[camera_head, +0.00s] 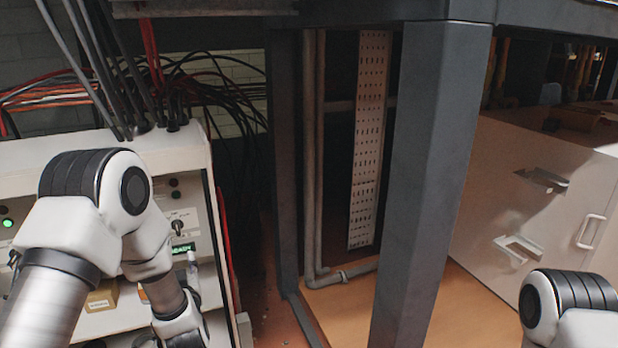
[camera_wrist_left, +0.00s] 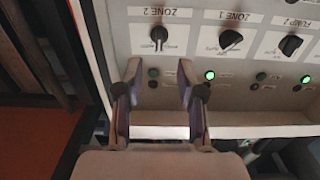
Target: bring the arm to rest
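My left gripper (camera_wrist_left: 159,75) shows in the left wrist view with its two fingers apart and nothing between them. It is in front of a white control panel (camera_wrist_left: 185,40). The zone 2 knob (camera_wrist_left: 158,36) shows just beyond the fingertips; I cannot tell the exact gap, but the fingers are not closed around it. In the head view my left arm bends down in front of the white control cabinet (camera_head: 165,146) and hides part of it. My right arm shows only as a joint at the lower right edge; its gripper is out of view.
The zone 1 knob (camera_wrist_left: 230,39), the pump 2 knob (camera_wrist_left: 290,44) and a lit green lamp (camera_wrist_left: 209,75) are beside the gripper. A dark post (camera_head: 430,170) stands mid-view. Cables (camera_head: 215,85) hang behind the cabinet.

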